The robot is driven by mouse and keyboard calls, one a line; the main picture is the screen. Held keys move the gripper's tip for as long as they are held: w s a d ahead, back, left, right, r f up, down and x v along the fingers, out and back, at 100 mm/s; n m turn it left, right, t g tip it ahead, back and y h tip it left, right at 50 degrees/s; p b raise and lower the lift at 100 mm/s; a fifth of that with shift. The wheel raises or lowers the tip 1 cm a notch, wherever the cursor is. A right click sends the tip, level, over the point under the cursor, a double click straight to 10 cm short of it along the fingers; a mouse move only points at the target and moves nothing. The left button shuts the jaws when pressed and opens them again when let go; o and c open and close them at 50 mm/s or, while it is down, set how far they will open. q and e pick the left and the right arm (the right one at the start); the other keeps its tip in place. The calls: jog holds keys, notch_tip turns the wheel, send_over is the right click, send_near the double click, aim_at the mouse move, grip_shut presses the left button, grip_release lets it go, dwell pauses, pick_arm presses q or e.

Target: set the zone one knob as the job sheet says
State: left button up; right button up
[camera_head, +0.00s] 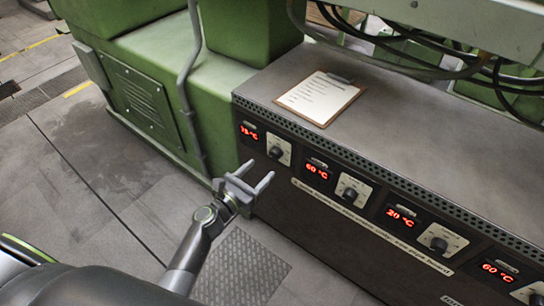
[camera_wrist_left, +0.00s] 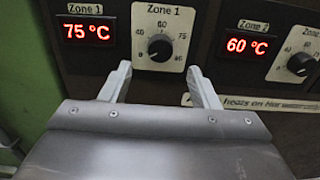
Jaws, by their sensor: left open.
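The zone one knob (camera_head: 276,152) is a small black dial on a pale scale plate at the left end of the control cabinet front. In the left wrist view the knob (camera_wrist_left: 159,47) sits under the label "Zone 1", beside a red display (camera_wrist_left: 86,33) reading 75 °C. My left gripper (camera_head: 257,182) is open and empty, in front of and a little below the knob, apart from it. In the wrist view its two fingers point up toward the plate's lower corners. The job sheet (camera_head: 318,97) is on a clipboard on the cabinet top; its writing is too small to read.
More displays and knobs run to the right: zone two (camera_wrist_left: 247,44) reads 60 °C with its knob (camera_wrist_left: 301,64), then one reads 20 °C (camera_head: 402,216) and another 60 °C (camera_head: 497,270). Cables hang above the cabinet top. Green machine housing (camera_head: 140,90) stands at left.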

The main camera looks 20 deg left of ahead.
aim_at(273, 157)
pick_arm(q)
jog(key=x, duration=0.6)
jog(key=shift+w+d, duration=0.15)
jog(key=shift+w, duration=0.4)
pick_arm(e)
jog(key=shift+w+r, duration=0.4)
jog(key=shift+r, duration=0.1)
pick_arm(q)
jog(key=shift+c, duration=0.4)
pick_arm(e)
jog(key=shift+a, duration=0.1)
pick_arm(q)
jog(key=c, duration=0.9)
jog(key=shift+b, duration=0.3)
pick_arm(e)
jog(key=shift+s+a+f, duration=0.1)
jog(key=shift+a, duration=0.05)
